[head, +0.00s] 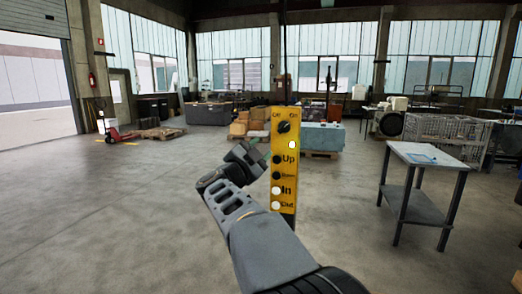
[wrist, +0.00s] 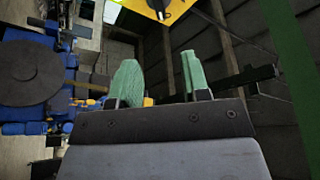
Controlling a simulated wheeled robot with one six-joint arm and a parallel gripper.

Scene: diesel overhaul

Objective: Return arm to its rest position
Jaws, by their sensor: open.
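My gripper (head: 262,154) is at the end of my raised arm, near the middle of the head view. It is just left of a yellow control pendant (head: 291,174), at about the height of its "Up" button. I cannot tell whether they touch. In the wrist view, the two green finger pads of my gripper (wrist: 160,76) stand apart with nothing between them. A yellow piece with a dark knob (wrist: 147,5) shows at the top edge of the wrist view.
The pendant hangs close in front of me. A grey metal table (head: 420,155) stands at the right, with a wire cage (head: 455,134) behind it. A red pallet jack (head: 120,135) and pallets are far left. The concrete floor at left is clear.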

